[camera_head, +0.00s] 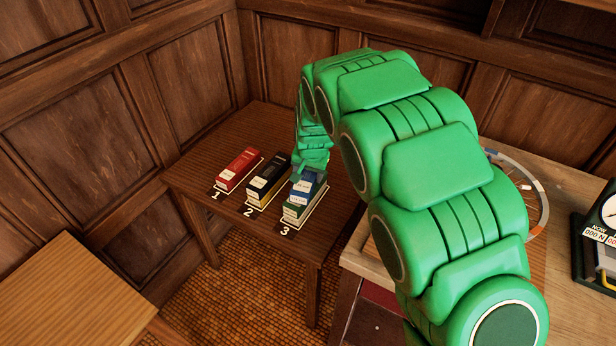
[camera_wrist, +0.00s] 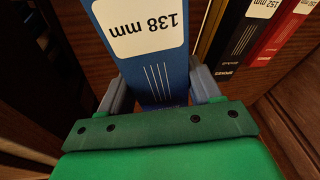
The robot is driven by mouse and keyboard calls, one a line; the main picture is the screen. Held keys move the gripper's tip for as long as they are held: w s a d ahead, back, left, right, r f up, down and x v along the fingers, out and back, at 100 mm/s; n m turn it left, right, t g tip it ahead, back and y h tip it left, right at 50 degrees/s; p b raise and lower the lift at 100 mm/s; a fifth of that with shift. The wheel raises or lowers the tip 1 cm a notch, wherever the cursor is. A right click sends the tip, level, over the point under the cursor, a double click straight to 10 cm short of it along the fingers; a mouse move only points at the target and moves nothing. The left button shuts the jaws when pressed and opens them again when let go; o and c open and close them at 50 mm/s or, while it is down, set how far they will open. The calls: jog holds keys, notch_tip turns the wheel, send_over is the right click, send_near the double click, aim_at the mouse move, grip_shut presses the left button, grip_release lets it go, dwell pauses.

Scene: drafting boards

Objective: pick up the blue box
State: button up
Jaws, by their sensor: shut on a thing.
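The blue box (camera_head: 307,178) is at place 3 on the dark wooden table, right above a green box (camera_head: 297,208). I cannot tell whether the two touch. In the wrist view the blue box (camera_wrist: 158,70) fills the space between my grey fingers, with a white label reading 138 mm. My gripper (camera_wrist: 160,90) is shut on it, one finger on each side. In the head view my green arm reaches down to the box from above, and the fingers are mostly hidden.
A red box (camera_head: 238,168) lies at place 1 and a black box (camera_head: 268,181) at place 2, close to the left. The dark table (camera_head: 190,172) has free room behind them. Panelled walls stand behind. A lighter desk (camera_head: 565,190) is at right, and a pale wooden surface (camera_head: 70,295) at lower left.

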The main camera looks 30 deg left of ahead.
aim_at(310, 177)
jog(key=s+d+r, duration=0.1)
jog(key=s+r, duration=0.1)
jog(key=r, duration=0.1)
jog(key=s+d+r, duration=0.1)
jog(key=r, duration=0.1)
jog(key=shift+d, duration=0.3)
jog(key=s+d+r, duration=0.4)
jog(key=s+d, duration=0.2)
jog(key=shift+s+d+r, duration=0.15)
jog(key=shift+s+r, duration=0.05)
jog(key=shift+s, duration=0.2)
